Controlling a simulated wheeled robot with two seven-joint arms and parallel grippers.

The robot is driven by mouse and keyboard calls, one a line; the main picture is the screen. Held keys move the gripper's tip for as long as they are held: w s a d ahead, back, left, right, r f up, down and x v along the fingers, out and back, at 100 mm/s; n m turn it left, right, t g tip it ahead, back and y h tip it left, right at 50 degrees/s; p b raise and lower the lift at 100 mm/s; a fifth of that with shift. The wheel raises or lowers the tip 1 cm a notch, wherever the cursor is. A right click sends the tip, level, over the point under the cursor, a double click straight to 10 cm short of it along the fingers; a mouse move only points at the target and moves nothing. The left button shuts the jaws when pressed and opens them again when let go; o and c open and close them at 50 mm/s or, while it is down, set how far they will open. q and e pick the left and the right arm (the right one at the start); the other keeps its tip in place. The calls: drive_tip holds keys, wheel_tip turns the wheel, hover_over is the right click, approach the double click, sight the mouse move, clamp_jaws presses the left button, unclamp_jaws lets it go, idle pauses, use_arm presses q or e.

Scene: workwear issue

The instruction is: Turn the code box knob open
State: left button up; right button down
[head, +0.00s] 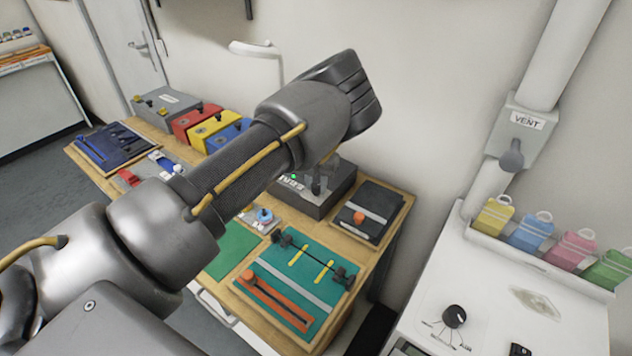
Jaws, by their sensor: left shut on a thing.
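The code box (341,194) is a dark grey box at the back right of the wooden table. A small green light (294,176) and white markings show on its top. My left arm reaches across from the left, and its wrist hides part of the box. My left gripper (318,182) points down onto the box top and is shut on the dark knob there. The knob is mostly hidden by the fingers, so its turn angle cannot be told. My right gripper is not in view.
Red (190,122), yellow and blue boxes stand behind my arm. A white cabinet (480,270) with a vent pipe stands at right.

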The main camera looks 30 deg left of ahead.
use_arm(q)
drive_tip(key=m, duration=0.5)
drive_tip(key=shift+m+p, duration=0.35)
drive_tip(key=shift+m, duration=0.05)
drive_tip(key=m+p, duration=0.1)
drive_tip(key=m, duration=0.3)
drive_tip(key=shift+r, duration=0.1)
drive_tip(key=shift+m, duration=0.7)
drive_tip(key=o, duration=1)
